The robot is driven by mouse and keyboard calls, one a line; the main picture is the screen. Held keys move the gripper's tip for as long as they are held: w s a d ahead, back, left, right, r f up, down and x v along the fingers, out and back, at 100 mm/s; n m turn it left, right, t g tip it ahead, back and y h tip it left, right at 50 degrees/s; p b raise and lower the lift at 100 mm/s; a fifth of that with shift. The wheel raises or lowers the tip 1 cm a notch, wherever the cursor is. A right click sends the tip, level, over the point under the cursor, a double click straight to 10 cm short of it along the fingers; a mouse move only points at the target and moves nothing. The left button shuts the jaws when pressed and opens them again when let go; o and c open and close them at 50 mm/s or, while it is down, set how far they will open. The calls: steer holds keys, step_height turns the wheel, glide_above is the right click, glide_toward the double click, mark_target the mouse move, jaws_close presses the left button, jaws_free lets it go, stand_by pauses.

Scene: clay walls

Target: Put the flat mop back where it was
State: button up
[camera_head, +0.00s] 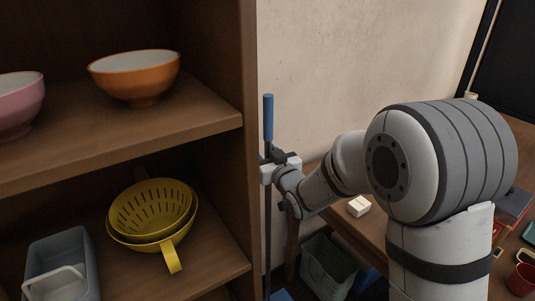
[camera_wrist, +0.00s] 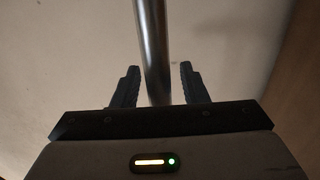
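The flat mop stands upright beside the shelf's right side, with a blue grip (camera_head: 268,118) on top and a thin dark pole below. A bit of blue at the floor (camera_head: 281,295) may be its head; most of that end is out of view. My gripper (camera_head: 268,168) is at the pole just below the blue grip. In the wrist view, the shiny mop pole (camera_wrist: 153,45) runs between the two fingers of my gripper (camera_wrist: 159,68). The fingers stand apart, with a gap on each side of the pole, so the gripper is open around it.
A wooden shelf (camera_head: 195,128) at left holds an orange bowl (camera_head: 135,76), a pink bowl (camera_head: 18,105), a yellow colander (camera_head: 152,213) and a grey bin (camera_head: 62,262). A desk with a white block (camera_head: 358,206) is at right. A grey basket (camera_head: 327,265) stands low, near the desk.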

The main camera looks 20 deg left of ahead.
steer(key=shift+r, duration=0.1)
steer(key=shift+r+p, duration=0.15)
steer(key=shift+p, duration=0.15)
steer(key=v, duration=1.2)
steer(key=d+f+m+g+h, duration=0.2)
steer(key=d+f+m+h, duration=0.2)
steer(key=d+h, duration=0.85)
steer(key=s+d+f+m+g, duration=0.1)
steer(key=s+d+m+g, duration=0.3)
steer(key=s+d+g, duration=0.5)
steer(key=s+d, duration=0.6)
steer(key=s, duration=0.4)
steer(key=shift+f+m, duration=0.3)
steer(key=shift+r, duration=0.15)
